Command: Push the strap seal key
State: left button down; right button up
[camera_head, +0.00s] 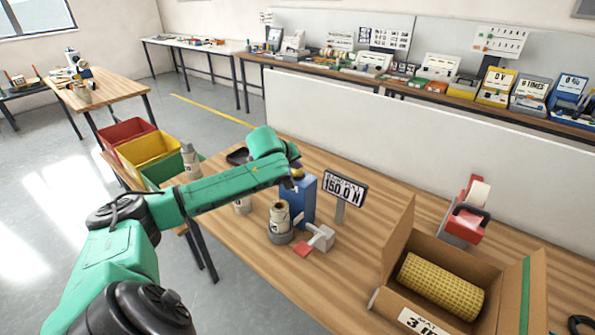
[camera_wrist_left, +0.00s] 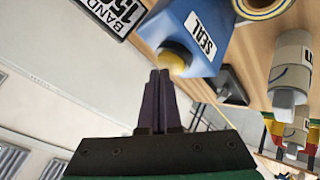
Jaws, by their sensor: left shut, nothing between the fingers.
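The strap seal unit is a blue box (camera_head: 302,200) on the wooden table, and its SEAL label shows in the left wrist view (camera_wrist_left: 198,35). Its key is a round yellow button (camera_wrist_left: 174,57) on the box's near face in the wrist view. My left gripper (camera_wrist_left: 160,73) is shut and empty, its dark fingertips right at the yellow button. I cannot tell whether they touch it. In the head view the gripper is at the top of the blue box, largely hidden by my green arm. My right gripper is not in view.
A sign reading 150.0 N (camera_head: 345,190) stands right of the box. A beige-topped cylinder (camera_head: 280,220) and a grey block with a red tab (camera_head: 320,238) are in front. An open carton (camera_head: 398,240) holds a yellow mesh roll (camera_head: 440,287). Red, yellow and green bins (camera_head: 150,150) stand left.

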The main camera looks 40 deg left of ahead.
aim_at(297, 173)
pick_arm(q)
jog(key=shift+f, duration=0.45)
jog(key=shift+r, duration=0.1)
dwell(0.4)
jog(key=shift+r+p, duration=0.9)
jog(key=shift+p, duration=0.05)
notch_tip(297, 173, up, 5)
jog(key=p, duration=0.5)
jog(key=shift+r, duration=0.15)
jog(key=shift+f, duration=0.2)
